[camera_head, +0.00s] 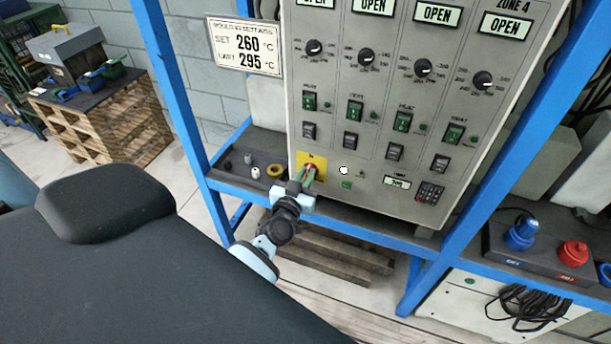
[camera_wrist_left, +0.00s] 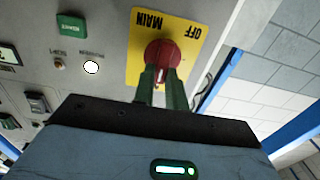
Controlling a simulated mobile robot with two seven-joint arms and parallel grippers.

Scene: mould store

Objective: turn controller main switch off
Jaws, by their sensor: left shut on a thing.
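The controller (camera_head: 378,120) is a grey panel in a blue frame. Its main switch (camera_wrist_left: 163,57) is a red rotary knob on a yellow plate (camera_wrist_left: 190,22) marked MAIN and OFF; the plate also shows at the panel's lower left in the head view (camera_head: 318,160). My left gripper (camera_head: 308,174) reaches the knob from below. In the left wrist view its two green fingers (camera_wrist_left: 162,88) are shut on the knob, one on each side. The fingers cover part of the knob, and its exact pointing direction is hard to tell. My right gripper is not in view.
A white round lamp (camera_head: 344,170) and a green button (camera_head: 346,184) sit right of the switch. A blue shelf beam (camera_head: 232,187) runs below, with a yellow ring (camera_head: 275,170) and small parts left of the gripper. Blue and red connectors (camera_head: 572,253) stand at right.

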